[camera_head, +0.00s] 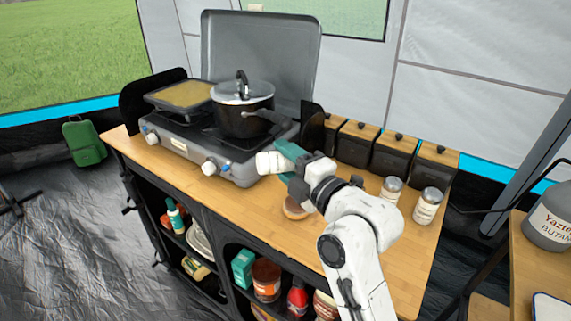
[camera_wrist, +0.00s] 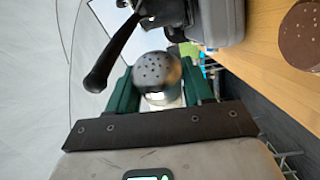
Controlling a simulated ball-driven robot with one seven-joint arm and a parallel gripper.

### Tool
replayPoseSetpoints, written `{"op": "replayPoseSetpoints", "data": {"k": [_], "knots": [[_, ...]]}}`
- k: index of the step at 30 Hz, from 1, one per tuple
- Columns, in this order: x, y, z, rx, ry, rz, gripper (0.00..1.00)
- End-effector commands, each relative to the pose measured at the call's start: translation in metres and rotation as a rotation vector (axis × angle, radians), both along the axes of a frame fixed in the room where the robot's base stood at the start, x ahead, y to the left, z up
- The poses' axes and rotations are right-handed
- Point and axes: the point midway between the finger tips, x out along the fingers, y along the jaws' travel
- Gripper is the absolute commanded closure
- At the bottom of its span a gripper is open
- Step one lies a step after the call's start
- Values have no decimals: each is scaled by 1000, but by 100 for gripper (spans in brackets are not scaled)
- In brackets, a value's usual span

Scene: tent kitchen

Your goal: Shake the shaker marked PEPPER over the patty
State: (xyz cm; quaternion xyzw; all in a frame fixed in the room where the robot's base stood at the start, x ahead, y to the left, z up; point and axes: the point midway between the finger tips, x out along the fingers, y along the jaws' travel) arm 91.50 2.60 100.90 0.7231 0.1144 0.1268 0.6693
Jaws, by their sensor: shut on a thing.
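My gripper (camera_head: 284,162) is shut on a shaker (camera_head: 269,162), which it holds above the counter, tipped well over from upright. In the wrist view the shaker's pierced metal cap (camera_wrist: 157,70) shows between the green fingers (camera_wrist: 158,88). The shaker's label cannot be read, so I cannot tell whether it says PEPPER. The round brown patty (camera_head: 295,208) lies on the counter below my gripper, partly hidden by my arm. It also shows in the wrist view, at the upper right edge (camera_wrist: 303,36). The gripper is apart from it.
Two more shakers (camera_head: 391,189) (camera_head: 427,206) stand upright at the right of the wooden counter (camera_head: 266,212), near black wood-lidded canisters (camera_head: 394,153). A stove (camera_head: 225,160) with a lidded pot (camera_head: 242,113) and a pan (camera_head: 180,95) stands at the left, close to my gripper.

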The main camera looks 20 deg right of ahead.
Motion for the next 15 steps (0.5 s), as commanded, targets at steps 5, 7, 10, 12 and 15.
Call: {"op": "replayPoseSetpoints", "data": {"k": [5,7,10,12,15], "knots": [[0,0,0,303,-9,1,82],[0,-1,1,395,-15,1,82],[0,-2,-1,497,-21,-1,82],[0,-3,-2,549,-25,-1,82],[0,-2,-4,605,-27,0,82]]}}
